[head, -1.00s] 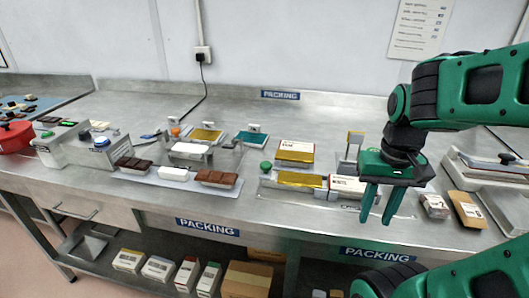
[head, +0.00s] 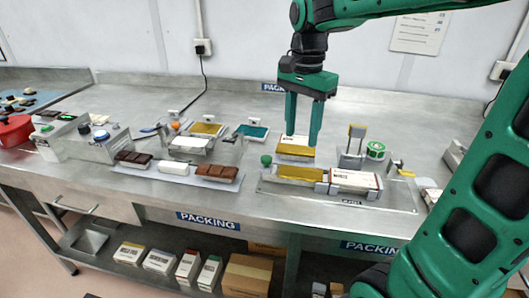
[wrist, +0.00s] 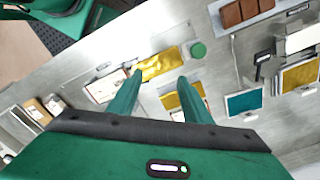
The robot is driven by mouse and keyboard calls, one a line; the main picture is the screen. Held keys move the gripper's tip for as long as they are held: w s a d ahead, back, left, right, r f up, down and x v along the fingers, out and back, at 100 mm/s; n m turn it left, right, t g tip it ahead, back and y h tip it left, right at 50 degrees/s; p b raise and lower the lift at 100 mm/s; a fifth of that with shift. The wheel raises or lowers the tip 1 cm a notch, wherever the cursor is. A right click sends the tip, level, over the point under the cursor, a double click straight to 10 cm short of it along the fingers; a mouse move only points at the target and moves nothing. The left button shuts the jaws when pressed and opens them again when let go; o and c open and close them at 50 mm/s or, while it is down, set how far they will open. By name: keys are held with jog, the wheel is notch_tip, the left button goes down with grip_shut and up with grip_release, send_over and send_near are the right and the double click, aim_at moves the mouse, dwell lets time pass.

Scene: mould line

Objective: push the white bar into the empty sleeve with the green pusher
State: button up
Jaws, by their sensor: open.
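The white bar (head: 173,168) lies on a tray between two brown chocolate bars in the head view. A white sleeve (head: 356,180) lies at the right of a metal fixture. A gold bar (head: 300,172) lies in line with it on the left. The green pusher knob (head: 266,160) is at the fixture's left end; it also shows in the wrist view (wrist: 197,50). My gripper (head: 302,139) is open and empty, pointing down above the fixture's back side. In the wrist view, the gold bar (wrist: 161,63) shows beyond my fingertips. The sleeve's inside is hidden.
A gold-and-white box (head: 296,147) stands behind the fixture, close to my fingers in the picture. A metal stand (head: 353,147) and a green roll (head: 376,150) are to its right. The fixture's front edge (head: 335,205) is clear.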

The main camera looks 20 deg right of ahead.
notch_tip(320, 180, up, 2)
jog(key=m, duration=0.2)
send_over(266, 157)
notch_tip(266, 157, down, 10)
jog(key=shift+d+f, duration=0.1)
jog(key=shift+f, duration=0.15)
jog(key=shift+w, duration=0.1)
grip_shut()
